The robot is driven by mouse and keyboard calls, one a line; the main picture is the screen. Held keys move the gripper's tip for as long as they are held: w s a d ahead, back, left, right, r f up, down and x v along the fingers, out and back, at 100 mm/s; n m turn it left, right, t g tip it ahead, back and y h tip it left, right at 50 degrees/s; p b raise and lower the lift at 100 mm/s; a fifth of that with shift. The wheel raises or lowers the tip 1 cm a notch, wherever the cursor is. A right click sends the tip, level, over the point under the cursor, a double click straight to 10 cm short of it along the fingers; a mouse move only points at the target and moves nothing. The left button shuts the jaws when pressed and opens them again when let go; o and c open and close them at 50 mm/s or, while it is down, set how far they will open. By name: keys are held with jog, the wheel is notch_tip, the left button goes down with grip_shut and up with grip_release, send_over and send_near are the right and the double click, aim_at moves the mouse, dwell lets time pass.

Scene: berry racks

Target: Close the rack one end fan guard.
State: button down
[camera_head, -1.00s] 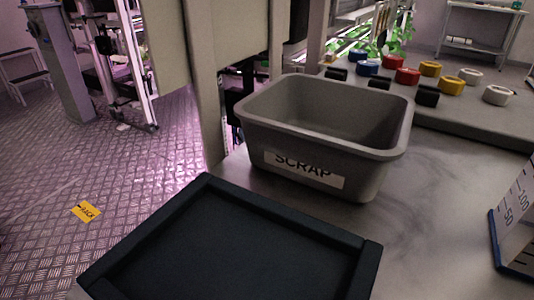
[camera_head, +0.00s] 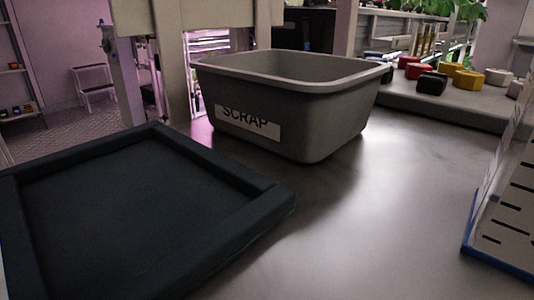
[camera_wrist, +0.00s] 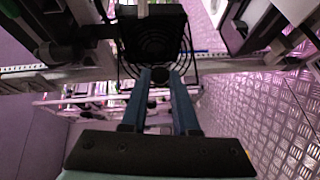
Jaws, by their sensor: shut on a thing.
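In the wrist view, the end fan guard (camera_wrist: 153,45) is a black round wire grille at the top middle, in front of a dark fan housing. My gripper (camera_wrist: 159,76) has two blue fingers reaching up to the grille's lower edge. The fingers are shut on a small dark round knob (camera_wrist: 158,75) at that edge. Whether the guard lies flush with the fan housing cannot be told. The gripper and the guard are not in the head view.
A grey SCRAP bin (camera_head: 290,100) stands on the grey worktop (camera_head: 370,210). A dark tray (camera_head: 130,210) lies in front, at left. A white, blue-edged scale board (camera_head: 500,210) stands at right. In the wrist view, treaded floor (camera_wrist: 260,120) shows at right.

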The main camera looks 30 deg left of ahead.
jog(key=shift+r, duration=0.1)
dwell(0.3)
jog(key=c, duration=0.7)
grip_release()
jog(key=shift+s, duration=0.1)
jog(key=shift+s, duration=0.1)
